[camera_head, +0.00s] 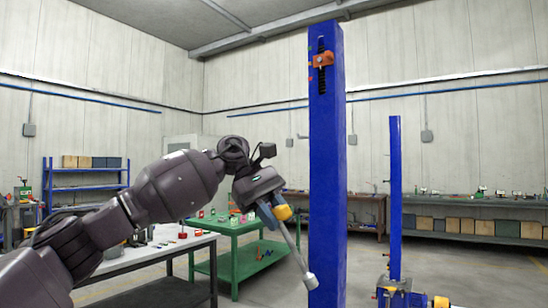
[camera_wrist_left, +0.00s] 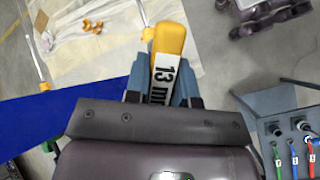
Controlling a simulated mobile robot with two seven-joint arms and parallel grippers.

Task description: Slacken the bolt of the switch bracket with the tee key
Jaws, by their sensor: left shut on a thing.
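The orange switch bracket (camera_head: 322,60) sits high on the front of the tall blue column (camera_head: 325,180), over a dark slotted strip. Its bolt is too small to make out clearly. My left gripper (camera_head: 270,212) is shut on the tee key, whose yellow handle (camera_head: 283,212) shows at the jaws. The key's grey shaft (camera_head: 296,250) slants down to the right, its end in front of the column's lower part, well below the bracket. In the left wrist view the yellow handle (camera_wrist_left: 168,42) carries a "13 m" label between the blue fingers. My right gripper is out of view.
A green table (camera_head: 245,228) with small parts stands behind my left arm, and a pale-topped table (camera_head: 150,250) is at lower left. A thinner blue column (camera_head: 395,200) stands at right. The space beside the bracket is clear.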

